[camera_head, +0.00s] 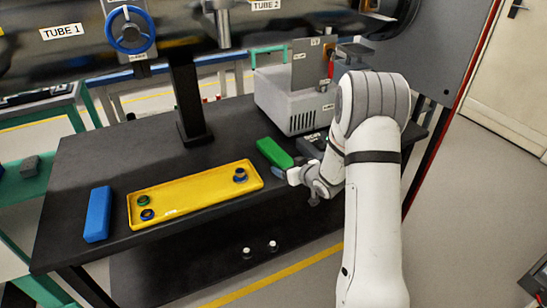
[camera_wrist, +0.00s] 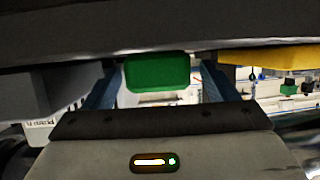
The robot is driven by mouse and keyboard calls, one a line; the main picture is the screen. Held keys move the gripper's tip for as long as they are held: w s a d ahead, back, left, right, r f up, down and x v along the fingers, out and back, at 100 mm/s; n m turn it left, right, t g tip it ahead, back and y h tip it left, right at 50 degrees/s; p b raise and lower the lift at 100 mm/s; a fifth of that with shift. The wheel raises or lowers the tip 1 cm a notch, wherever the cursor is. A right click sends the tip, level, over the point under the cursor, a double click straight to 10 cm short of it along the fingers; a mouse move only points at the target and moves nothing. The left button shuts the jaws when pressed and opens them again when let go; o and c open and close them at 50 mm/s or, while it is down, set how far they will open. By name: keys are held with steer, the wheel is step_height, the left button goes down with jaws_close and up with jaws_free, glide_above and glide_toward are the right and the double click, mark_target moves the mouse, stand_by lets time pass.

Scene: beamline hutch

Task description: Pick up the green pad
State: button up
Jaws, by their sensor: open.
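The green pad (camera_head: 274,152) lies on the dark bench, just right of the yellow tray. My gripper (camera_head: 281,172) is at the pad's near end, close to the bench's front edge. In the wrist view the green pad (camera_wrist: 157,72) shows end-on between the two blue fingers of my gripper (camera_wrist: 158,84). The fingers are apart, with a gap visible on each side of the pad. I cannot tell how far the fingertips reach along it.
The yellow tray (camera_head: 185,205) holds several small round parts. A blue pad (camera_head: 97,214) lies left of it. A grey instrument box (camera_head: 285,100) stands behind the green pad, and a dark block (camera_head: 312,145) sits to its right. A black post (camera_head: 188,100) stands behind the tray.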

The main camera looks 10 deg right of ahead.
steer(key=shift+x, duration=0.95)
steer(key=shift+r, duration=0.1)
steer(key=shift+c, duration=0.2)
